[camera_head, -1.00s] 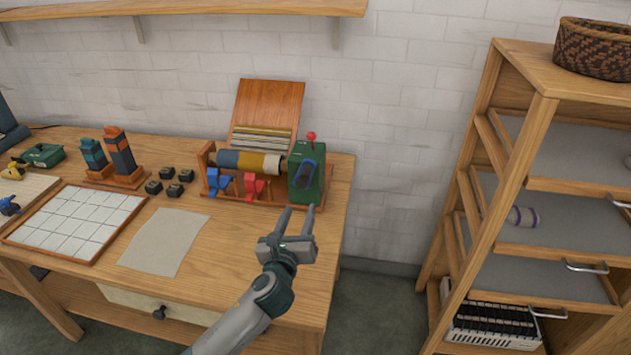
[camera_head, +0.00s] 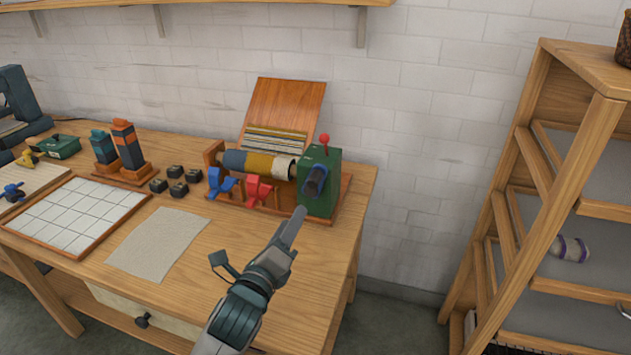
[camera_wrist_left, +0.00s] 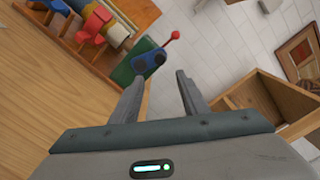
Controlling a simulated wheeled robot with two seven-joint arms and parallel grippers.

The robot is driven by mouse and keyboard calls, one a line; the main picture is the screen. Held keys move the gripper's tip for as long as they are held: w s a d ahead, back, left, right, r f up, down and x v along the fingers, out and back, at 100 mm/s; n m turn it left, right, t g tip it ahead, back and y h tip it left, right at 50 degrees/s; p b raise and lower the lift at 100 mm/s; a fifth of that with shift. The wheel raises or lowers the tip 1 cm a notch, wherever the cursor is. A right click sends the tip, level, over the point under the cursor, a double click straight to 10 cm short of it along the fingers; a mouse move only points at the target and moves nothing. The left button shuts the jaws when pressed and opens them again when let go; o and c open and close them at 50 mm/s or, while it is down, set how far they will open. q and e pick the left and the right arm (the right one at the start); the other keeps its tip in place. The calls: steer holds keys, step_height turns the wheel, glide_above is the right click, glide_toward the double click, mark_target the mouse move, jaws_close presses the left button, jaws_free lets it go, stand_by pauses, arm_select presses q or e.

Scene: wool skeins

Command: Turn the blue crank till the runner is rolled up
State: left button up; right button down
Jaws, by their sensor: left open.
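The blue crank (camera_head: 314,181) sits on the face of a green box (camera_head: 331,185) at the right end of a wooden roller frame (camera_head: 345,200). A roller (camera_head: 262,165) with grey-blue, yellow and white bands lies across the frame. Striped cloth, seemingly the runner (camera_head: 276,142), shows behind it, below a tilted wooden board. My left gripper (camera_head: 297,214) is open and empty, just in front of and below the crank, apart from it. In the left wrist view, the crank (camera_wrist_left: 147,61) lies just beyond the open fingers (camera_wrist_left: 161,76). My right gripper is out of view.
A red-knobbed lever (camera_head: 324,140) stands atop the green box. A blue clamp-like part (camera_head: 220,184) and a red one (camera_head: 258,191) stand before the roller. A beige cloth (camera_head: 158,243) and white gridded board (camera_head: 76,214) lie left. A wooden shelf unit (camera_head: 560,180) stands right.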

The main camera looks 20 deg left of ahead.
mark_target(312, 185)
arm_select(q)
steer(key=w, duration=0.5)
steer(key=w+p, duration=0.1)
steer(key=w, duration=0.4)
steer(key=w+p, duration=0.1)
steer(key=w, duration=0.4)
steer(key=shift+w+d, duration=0.3)
steer(key=shift+w, duration=0.05)
steer(key=shift+w+p, duration=0.3)
steer(key=shift+w, duration=0.5)
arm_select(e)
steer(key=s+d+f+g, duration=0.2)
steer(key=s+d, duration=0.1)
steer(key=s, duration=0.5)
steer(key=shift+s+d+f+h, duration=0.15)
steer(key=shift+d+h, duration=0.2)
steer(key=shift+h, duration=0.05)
arm_select(q)
jaws_close()
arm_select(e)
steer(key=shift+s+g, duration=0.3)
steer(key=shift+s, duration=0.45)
